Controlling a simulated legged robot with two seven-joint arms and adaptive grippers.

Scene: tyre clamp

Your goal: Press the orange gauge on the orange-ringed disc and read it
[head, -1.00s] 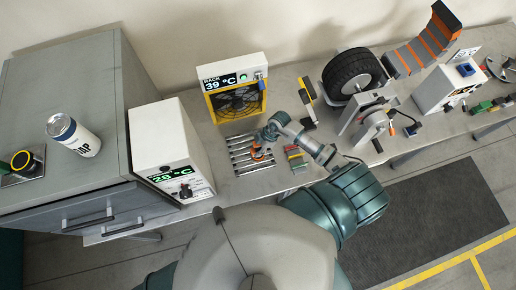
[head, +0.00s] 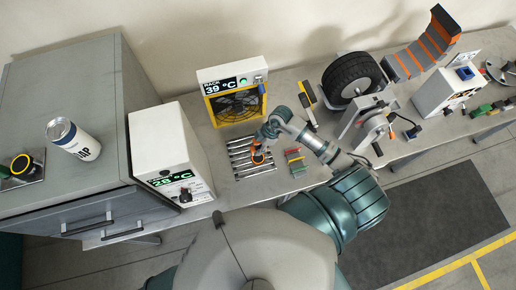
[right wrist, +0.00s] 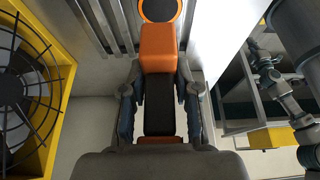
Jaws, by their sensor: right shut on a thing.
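My right gripper (right wrist: 158,95) is shut on the gauge, which has an orange end (right wrist: 158,48) and a black body (right wrist: 158,108). The gauge points away from the wrist between the two fingers. The orange-ringed disc (right wrist: 160,8) is dark with an orange rim, cut off by the top edge of the right wrist view. The gauge's orange end lies just short of it there; I cannot tell if they touch. No reading is visible. My left gripper is not in view.
A yellow-framed fan (head: 236,104) stands behind, a white box (head: 165,140) reading 28 °C to the left. Coloured bars (head: 295,163) lie to the right. A tyre (head: 349,75) stands further right.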

